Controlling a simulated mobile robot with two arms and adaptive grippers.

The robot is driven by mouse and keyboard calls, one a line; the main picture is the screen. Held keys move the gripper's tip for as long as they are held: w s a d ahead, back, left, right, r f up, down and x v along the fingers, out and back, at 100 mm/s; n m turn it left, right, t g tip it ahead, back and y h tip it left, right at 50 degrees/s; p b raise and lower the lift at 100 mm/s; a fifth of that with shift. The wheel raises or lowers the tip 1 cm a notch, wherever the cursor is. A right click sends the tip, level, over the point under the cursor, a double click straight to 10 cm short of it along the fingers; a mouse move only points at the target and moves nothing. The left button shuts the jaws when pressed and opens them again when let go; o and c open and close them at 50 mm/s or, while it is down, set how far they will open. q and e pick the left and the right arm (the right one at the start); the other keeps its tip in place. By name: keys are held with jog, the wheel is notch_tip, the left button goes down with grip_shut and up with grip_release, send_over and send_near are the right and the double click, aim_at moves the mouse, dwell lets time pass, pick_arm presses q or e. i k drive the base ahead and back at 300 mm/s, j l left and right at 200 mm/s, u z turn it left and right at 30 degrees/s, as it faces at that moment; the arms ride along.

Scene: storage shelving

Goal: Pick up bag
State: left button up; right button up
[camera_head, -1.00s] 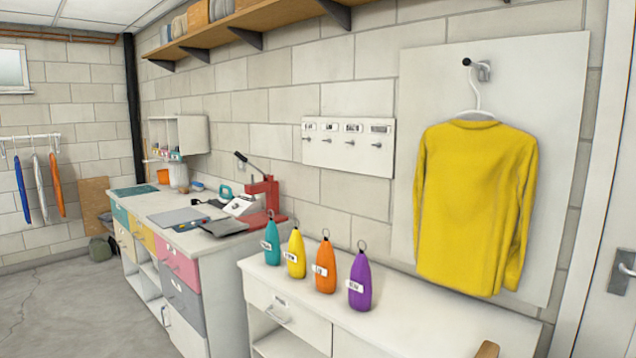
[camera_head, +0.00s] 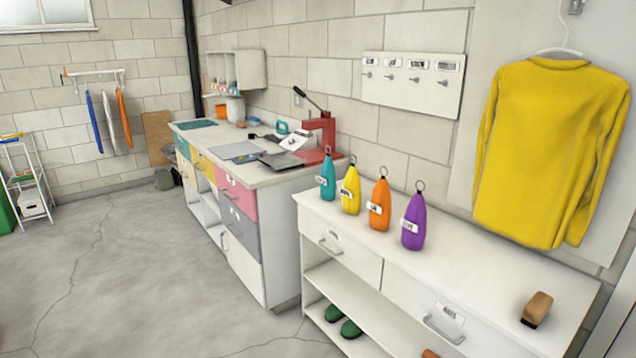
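No gripper of mine is in view. A dark olive item that looks like a bag (camera_head: 164,179) lies on the floor at the far end of the workbench, small and partly hidden. Several small pouch-like items with top rings and white labels stand upright on the near white cabinet: teal (camera_head: 327,181), yellow (camera_head: 350,192), orange (camera_head: 379,206) and purple (camera_head: 414,226). I cannot tell whether these are bags or bottles.
The white cabinet (camera_head: 480,262) holds a brown brush (camera_head: 537,310) on top and green shoes (camera_head: 343,320) below. The workbench (camera_head: 215,145) with a red press (camera_head: 322,135) stands behind it. A yellow shirt (camera_head: 550,150) hangs right. The floor (camera_head: 120,270) at left is clear.

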aim_at(327, 180)
jog(key=z, duration=0.35)
jog(key=i+j+z, duration=0.15)
jog(key=j, duration=0.15)
jog(key=i+j+z, duration=0.2)
jog(key=j, duration=0.15)
jog(key=j+z, duration=0.15)
jog(key=j, duration=0.15)
jog(key=i+j+z, duration=0.15)
jog(key=j, duration=0.25)
